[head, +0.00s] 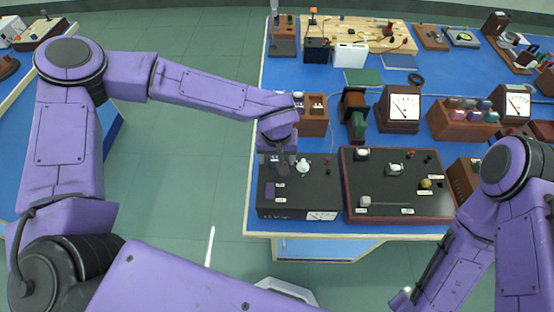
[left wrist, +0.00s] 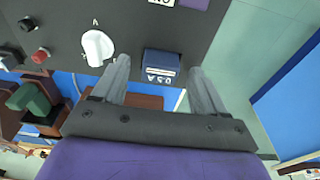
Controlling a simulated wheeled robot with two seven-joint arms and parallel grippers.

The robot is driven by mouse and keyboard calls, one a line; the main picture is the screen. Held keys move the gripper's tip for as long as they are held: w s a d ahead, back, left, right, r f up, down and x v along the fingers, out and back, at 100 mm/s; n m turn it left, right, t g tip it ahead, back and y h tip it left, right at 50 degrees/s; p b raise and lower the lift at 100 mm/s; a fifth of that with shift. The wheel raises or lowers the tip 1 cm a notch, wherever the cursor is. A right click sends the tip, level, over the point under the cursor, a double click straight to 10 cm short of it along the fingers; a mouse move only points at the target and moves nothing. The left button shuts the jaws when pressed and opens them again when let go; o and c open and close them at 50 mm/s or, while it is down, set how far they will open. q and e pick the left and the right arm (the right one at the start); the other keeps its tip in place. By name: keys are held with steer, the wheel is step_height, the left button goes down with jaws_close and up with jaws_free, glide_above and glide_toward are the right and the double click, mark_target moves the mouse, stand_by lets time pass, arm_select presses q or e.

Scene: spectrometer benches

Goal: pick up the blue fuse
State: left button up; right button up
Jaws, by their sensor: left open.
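The blue fuse (left wrist: 162,63) is a small dark blue block marked 0.5 A on a black instrument panel (left wrist: 150,22). In the left wrist view it lies between the two fingertips of my left gripper (left wrist: 159,68), with visible gaps on both sides. The gripper is open and empty. In the head view my left gripper (head: 283,168) is over the back part of the black instrument (head: 305,192), and I cannot make out the fuse there because the hand covers that area. My right arm shows at the right, but its gripper is not in view.
A white knob (left wrist: 98,46) stands close to one finger. A second dark panel (head: 385,185) with knobs sits directly right of the instrument. A wooden block (head: 314,128) stands behind it. Meters and a wooden rack (head: 462,126) fill the blue bench farther right.

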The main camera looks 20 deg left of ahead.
arm_select(q)
steer(key=c, duration=1.1)
steer(key=shift+r, duration=0.1)
steer(key=shift+c, duration=0.2)
step_height(320, 180, up, 3)
steer(key=shift+f+b, duration=0.15)
steer(key=shift+b, duration=0.6)
steer(key=s+d+r+p, duration=0.2)
steer(key=s+d+r, duration=0.1)
steer(key=d+r, duration=1)
steer(key=shift+s+d, duration=0.3)
steer(key=shift+d, duration=0.05)
